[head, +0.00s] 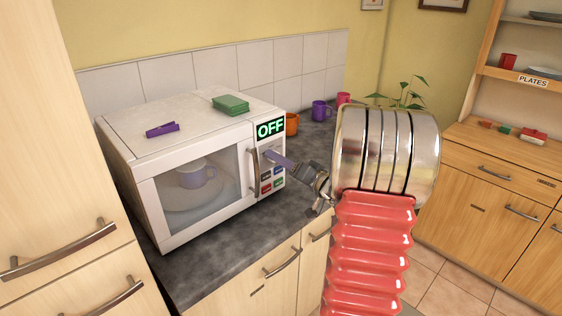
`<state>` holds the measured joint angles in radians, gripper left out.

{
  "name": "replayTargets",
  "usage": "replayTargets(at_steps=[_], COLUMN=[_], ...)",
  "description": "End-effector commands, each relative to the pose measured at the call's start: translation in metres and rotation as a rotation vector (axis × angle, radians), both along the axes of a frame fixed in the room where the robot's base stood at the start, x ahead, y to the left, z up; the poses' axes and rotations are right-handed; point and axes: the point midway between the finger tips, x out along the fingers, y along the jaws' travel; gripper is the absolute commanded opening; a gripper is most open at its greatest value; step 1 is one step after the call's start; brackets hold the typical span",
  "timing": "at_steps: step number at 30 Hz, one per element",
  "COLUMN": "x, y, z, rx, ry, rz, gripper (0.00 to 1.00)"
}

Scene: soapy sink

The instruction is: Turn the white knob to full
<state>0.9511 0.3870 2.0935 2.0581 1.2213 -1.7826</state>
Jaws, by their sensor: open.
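A white microwave (205,165) stands on the dark worktop with its door closed. Its display (270,128) reads OFF in green. Several coloured buttons (272,180) sit low on its control panel. The fingers are open. I cannot tell whether they touch anything.
The door handle (254,172) stands just left of my gripper. A purple mug (197,174) is inside the microwave. A green sponge stack (231,104) and a purple clip (162,130) lie on top. Orange (292,124) and purple (320,110) mugs stand behind.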

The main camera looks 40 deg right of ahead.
Motion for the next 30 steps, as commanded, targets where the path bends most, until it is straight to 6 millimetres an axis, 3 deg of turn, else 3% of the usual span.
replayTargets(at_steps=[18, 30], x=[-0.0007, -0.0011], y=[-0.0007, -0.0013], z=[-0.0004, -0.0008], rx=[0.0, 0.054], ry=[0.001, 0.003], rz=[-0.001, -0.003], gripper=[0.06, 0.06])
